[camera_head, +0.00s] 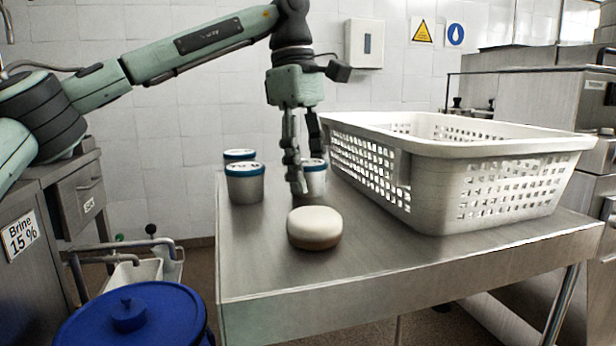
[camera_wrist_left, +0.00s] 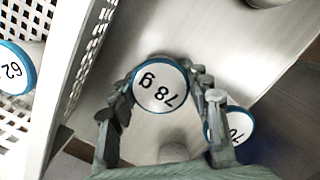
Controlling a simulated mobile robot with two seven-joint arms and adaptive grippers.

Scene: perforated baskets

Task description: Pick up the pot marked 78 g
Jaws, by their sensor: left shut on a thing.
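The pot marked 78 g (camera_wrist_left: 160,85) has a white lid with a blue rim. In the left wrist view it sits between the two fingers of my left gripper (camera_wrist_left: 160,100), which is shut on it. In the head view the gripper (camera_head: 305,172) points down beside the basket, and its fingers partly hide the pot (camera_head: 317,184). I cannot tell whether the pot's base touches the table. Another pot (camera_wrist_left: 240,127), its label partly hidden by a finger, stands close to the right finger. My right gripper is out of view.
A white perforated basket (camera_head: 440,200) stands on the steel table (camera_head: 270,275), right of my gripper. A pot marked 62 (camera_wrist_left: 14,72) is inside it. Two more pots (camera_head: 245,186) (camera_head: 240,155) stand left of the gripper. A round cream-and-brown object (camera_head: 315,227) lies in front.

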